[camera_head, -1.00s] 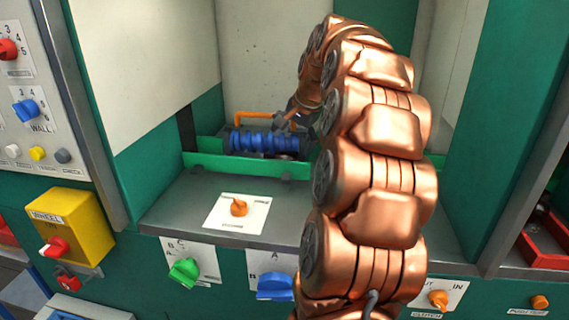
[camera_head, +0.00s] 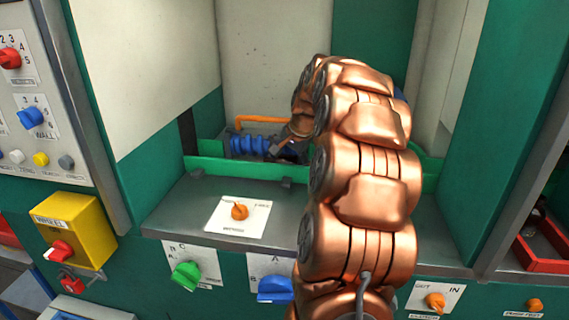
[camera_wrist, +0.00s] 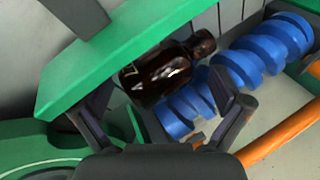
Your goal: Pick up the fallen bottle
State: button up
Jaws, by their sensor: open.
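The fallen bottle (camera_wrist: 158,72) is dark amber glass with a dark cap and a printed label. In the wrist view it lies on its side, its neck toward the upper right, between a green rail (camera_wrist: 95,75) and a blue screw-shaped roller (camera_wrist: 262,50). The rail hides part of its side. My gripper (camera_wrist: 152,97) is open and empty, one finger on each side of the bottle's lower end in the picture. I cannot tell whether they touch it. In the head view my gripper (camera_head: 287,148) is low in the recess; the bottle cannot be made out there.
The blue roller also shows in the head view (camera_head: 248,145), behind the green front rail (camera_head: 235,169). An orange pipe (camera_wrist: 285,138) runs beside it. A grey ledge (camera_head: 190,205) with an orange knob (camera_head: 239,211) lies in front.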

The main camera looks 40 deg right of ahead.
jog(key=shift+c, duration=0.3)
jog(key=c, duration=1)
jog(key=shift+r, duration=0.1)
jog(key=shift+c, duration=0.2)
